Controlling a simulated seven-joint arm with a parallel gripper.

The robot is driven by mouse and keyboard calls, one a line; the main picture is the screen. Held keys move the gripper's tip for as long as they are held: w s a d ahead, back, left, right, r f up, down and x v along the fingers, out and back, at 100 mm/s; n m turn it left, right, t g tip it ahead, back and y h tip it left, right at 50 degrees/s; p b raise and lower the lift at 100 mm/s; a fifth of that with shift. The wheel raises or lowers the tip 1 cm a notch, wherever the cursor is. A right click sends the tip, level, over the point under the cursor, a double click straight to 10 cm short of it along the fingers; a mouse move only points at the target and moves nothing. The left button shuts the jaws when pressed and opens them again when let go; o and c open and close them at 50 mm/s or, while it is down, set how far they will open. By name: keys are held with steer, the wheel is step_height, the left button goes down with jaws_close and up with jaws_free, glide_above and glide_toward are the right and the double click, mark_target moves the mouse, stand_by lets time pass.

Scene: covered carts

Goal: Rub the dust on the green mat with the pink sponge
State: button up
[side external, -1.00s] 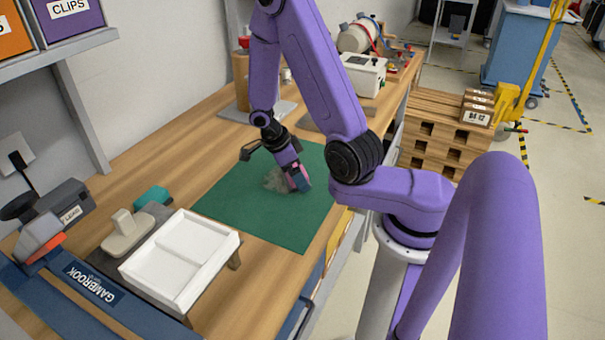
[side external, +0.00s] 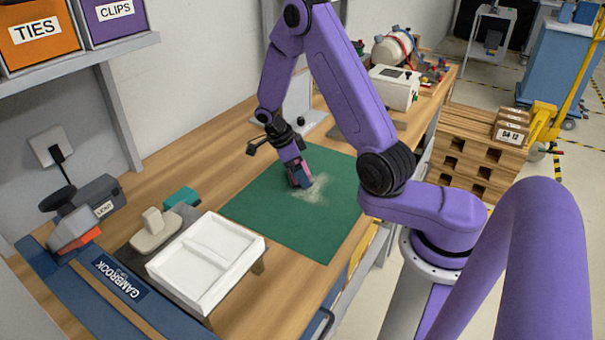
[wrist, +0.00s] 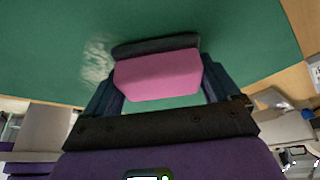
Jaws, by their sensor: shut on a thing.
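The green mat (side external: 290,225) lies flat on the wooden bench. A pale smear of dust (side external: 316,190) shows on it, and it also shows in the wrist view (wrist: 97,58). My gripper (side external: 302,182) is shut on the pink sponge (wrist: 158,75), with one finger on each side of it. The sponge has a dark layer along its far edge in the wrist view. In the side view the sponge is low at the mat beside the dust, mostly hidden by the fingers. I cannot tell for certain whether it touches the mat.
A white divided tray (side external: 207,290) stands left of the mat, with a beige block-handled tool (side external: 155,232) and a teal block (side external: 182,197) beside it. A white box (side external: 394,88) stands at the back. The mat's front part is clear.

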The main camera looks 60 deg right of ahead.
mark_target(305, 164)
steer(key=shift+d, duration=0.5)
steer(key=shift+s, duration=0.3)
steer(key=shift+s+f, duration=0.1)
steer(key=shift+s, duration=4.45)
steer(key=shift+s+f, duration=0.15)
steer(key=shift+s, duration=0.6)
steer(key=shift+s+d+r, duration=0.1)
steer(key=shift+d+r, duration=0.1)
steer(key=shift+d, duration=0.35)
steer(key=shift+d+r, duration=0.15)
steer(key=shift+d, duration=0.4)
steer(key=shift+w, duration=2)
steer(key=shift+w+f, duration=0.15)
steer(key=shift+w, duration=2.85)
steer(key=shift+w+f, duration=0.2)
steer(key=shift+w, duration=0.15)
steer(key=shift+w+r, duration=0.1)
steer(key=shift+w, duration=0.3)
steer(key=shift+r, duration=4)
